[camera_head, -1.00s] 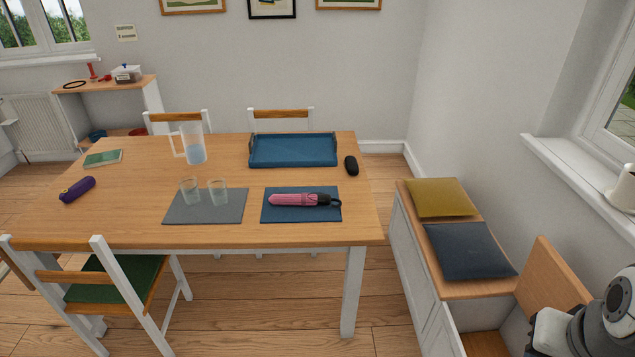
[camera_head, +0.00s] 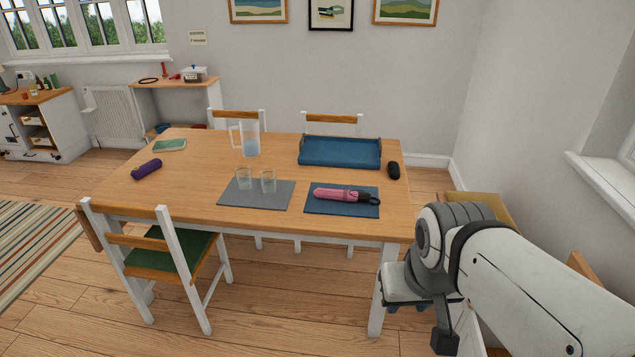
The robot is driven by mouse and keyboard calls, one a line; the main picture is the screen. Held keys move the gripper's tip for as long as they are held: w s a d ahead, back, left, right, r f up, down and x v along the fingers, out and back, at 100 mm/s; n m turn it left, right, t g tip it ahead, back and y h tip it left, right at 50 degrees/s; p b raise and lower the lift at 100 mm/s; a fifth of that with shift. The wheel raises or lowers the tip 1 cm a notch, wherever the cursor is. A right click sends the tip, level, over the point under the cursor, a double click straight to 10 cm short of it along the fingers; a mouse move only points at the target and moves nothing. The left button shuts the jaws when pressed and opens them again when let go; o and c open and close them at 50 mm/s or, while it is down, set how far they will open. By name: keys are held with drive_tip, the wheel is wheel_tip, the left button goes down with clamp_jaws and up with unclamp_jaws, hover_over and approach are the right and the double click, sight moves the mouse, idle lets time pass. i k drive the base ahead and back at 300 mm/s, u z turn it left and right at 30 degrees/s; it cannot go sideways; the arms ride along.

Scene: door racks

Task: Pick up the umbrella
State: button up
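A pink folded umbrella (camera_head: 341,195) with a black handle at its right end lies on a dark blue placemat (camera_head: 342,209), on the right part of the wooden table (camera_head: 205,215). My gripper (camera_head: 422,303) is low in front of the table's right corner, well apart from the umbrella and nearer to the camera. My arm partly hides it, and its fingers are too unclear to tell whether they are open.
Two glasses (camera_head: 268,181) stand on a grey placemat left of the umbrella. A blue tray (camera_head: 339,153) lies behind it, and a black case (camera_head: 393,171) to the right. A purple object (camera_head: 146,169), a jug (camera_head: 250,138) and a chair (camera_head: 190,255) are further left.

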sight(347, 196)
drive_tip(key=z, duration=0.1)
drive_tip(key=k, duration=0.4)
drive_tip(key=u, duration=0.6)
drive_tip(key=i, duration=1.5)
drive_tip(key=z, duration=0.55)
drive_tip(key=i, duration=0.9)
drive_tip(key=z, duration=0.7)
drive_tip(key=k, duration=0.95)
drive_tip(key=z, duration=0.2)
drive_tip(key=i, duration=0.55)
drive_tip(key=u, duration=0.05)
